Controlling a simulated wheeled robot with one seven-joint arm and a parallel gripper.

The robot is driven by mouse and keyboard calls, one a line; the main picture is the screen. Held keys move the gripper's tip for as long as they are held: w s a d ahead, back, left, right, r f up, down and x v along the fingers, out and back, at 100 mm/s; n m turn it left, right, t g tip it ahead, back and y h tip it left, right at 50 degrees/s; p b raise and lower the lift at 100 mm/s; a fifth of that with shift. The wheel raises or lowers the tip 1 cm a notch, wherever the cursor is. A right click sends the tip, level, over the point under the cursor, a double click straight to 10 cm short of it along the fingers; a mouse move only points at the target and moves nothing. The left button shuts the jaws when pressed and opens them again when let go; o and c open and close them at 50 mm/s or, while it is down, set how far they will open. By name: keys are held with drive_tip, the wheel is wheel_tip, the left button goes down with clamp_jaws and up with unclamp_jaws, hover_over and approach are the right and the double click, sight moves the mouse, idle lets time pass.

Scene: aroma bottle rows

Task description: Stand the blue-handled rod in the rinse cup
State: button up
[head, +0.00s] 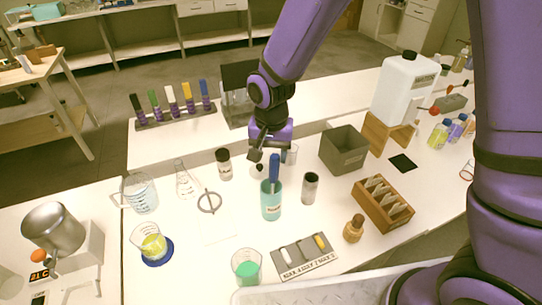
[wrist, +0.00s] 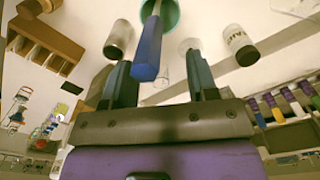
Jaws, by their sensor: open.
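The blue-handled rod (head: 274,168) stands in a teal cup (head: 271,204) with a small label that I cannot read clearly. Its blue handle sticks up above the rim, and its lower end is hidden inside the cup. In the wrist view the blue handle (wrist: 149,47) shows between my two fingers, with the teal cup (wrist: 172,14) beyond it. My gripper (head: 264,154) is open, just behind and above the handle in the head view. In the wrist view my gripper (wrist: 160,72) has a clear gap on both sides of the handle.
A grey bin (head: 344,150), a wooden card box (head: 383,203) and a beaker with green liquid (head: 246,268) are nearby.

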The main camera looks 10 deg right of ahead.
wheel_tip(320, 180, up, 9)
drive_tip(key=shift+r, duration=0.2)
idle(0.8)
drive_tip(key=s+d+r+n+t, duration=0.1)
drive_tip(key=s+d+r+t, duration=0.1)
drive_tip(key=s+d+r, duration=0.5)
drive_tip(key=s+d+r+n+t, duration=0.15)
drive_tip(key=s+d+r, duration=0.25)
drive_tip(key=d+r, duration=0.7)
drive_tip(key=s+d+t, duration=0.1)
drive_tip(key=s+d, duration=0.5)
drive_tip(key=s, duration=0.1)
drive_tip(key=shift+s+d+t, duration=0.3)
drive_tip(key=shift+t, duration=0.05)
